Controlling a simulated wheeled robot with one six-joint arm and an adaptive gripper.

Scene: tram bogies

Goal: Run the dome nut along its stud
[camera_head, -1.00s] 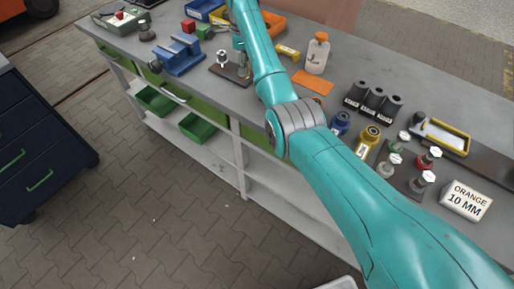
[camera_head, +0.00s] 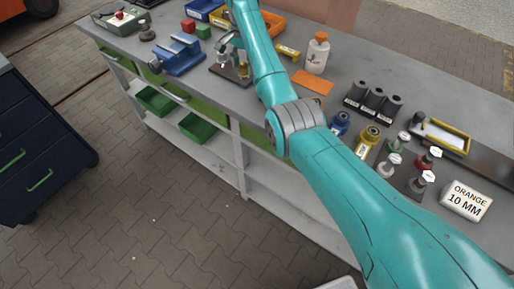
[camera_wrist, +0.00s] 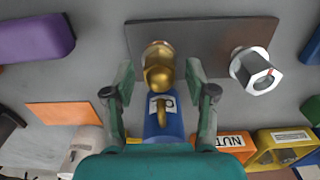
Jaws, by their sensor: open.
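A brass dome nut (camera_wrist: 159,72) sits at the left of a dark plate (camera_wrist: 205,40) in the wrist view, over a round brass base. A silver hex nut (camera_wrist: 257,71) with a dark-ended stud stands at the plate's right. My gripper (camera_wrist: 159,74) is open, one finger on each side of the dome nut, with gaps on both sides. The stud under the dome nut is hidden. In the head view the plate (camera_head: 229,74) lies on the bench, with my gripper (camera_head: 231,42) above it and the dome nut not clearly visible.
An orange sheet (camera_head: 312,82), a white bottle (camera_head: 318,53) and a blue vise (camera_head: 181,57) stand around the plate on the bench.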

